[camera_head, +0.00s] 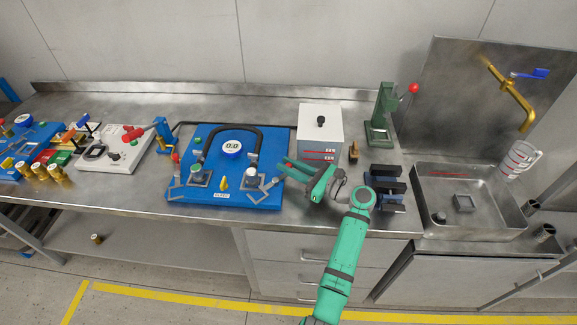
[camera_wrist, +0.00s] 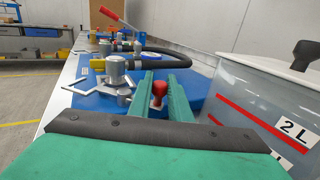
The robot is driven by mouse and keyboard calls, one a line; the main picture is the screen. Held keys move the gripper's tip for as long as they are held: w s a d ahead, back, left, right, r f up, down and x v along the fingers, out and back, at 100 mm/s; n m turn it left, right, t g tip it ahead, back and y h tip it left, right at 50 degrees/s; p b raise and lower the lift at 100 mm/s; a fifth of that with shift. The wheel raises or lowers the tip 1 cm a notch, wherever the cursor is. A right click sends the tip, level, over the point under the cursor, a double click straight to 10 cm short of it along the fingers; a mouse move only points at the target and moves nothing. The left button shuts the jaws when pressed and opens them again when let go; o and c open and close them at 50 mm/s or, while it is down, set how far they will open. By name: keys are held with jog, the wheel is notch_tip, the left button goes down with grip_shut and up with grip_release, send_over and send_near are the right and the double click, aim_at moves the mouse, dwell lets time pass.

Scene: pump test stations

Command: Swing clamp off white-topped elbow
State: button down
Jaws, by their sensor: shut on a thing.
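The blue test board (camera_head: 225,197) carries a round 0.0 gauge (camera_head: 232,147) and a black hose. At its right side stands a grey elbow with a pale top (camera_head: 251,173); it also shows in the wrist view (camera_wrist: 116,70). A metal clamp (camera_head: 268,184) lies beside this elbow; whether it touches is too small to tell. My gripper (camera_head: 281,168) reaches in from the right, low over the board's right edge. In the wrist view its green fingers are shut on the clamp's red knob (camera_wrist: 158,89). The head view hides this knob.
A white-lidded box (camera_head: 320,130) stands right of the board, close to my gripper. A grey-white device (camera_head: 115,150) stands left. The counter's front strip is clear.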

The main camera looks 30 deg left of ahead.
jog(key=shift+s+a, duration=0.1)
jog(key=c, duration=1.6)
grip_release()
jog(key=shift+c, duration=0.2)
jog(key=shift+r, duration=0.25)
notch_tip(320, 180, up, 2)
jog(key=shift+r, duration=0.2)
jog(key=s+d+r, duration=0.5)
jog(key=s+r, duration=0.5)
jog(key=s, duration=0.2)
jog(key=shift+s+d, duration=0.25)
jog(key=shift+d, duration=0.15)
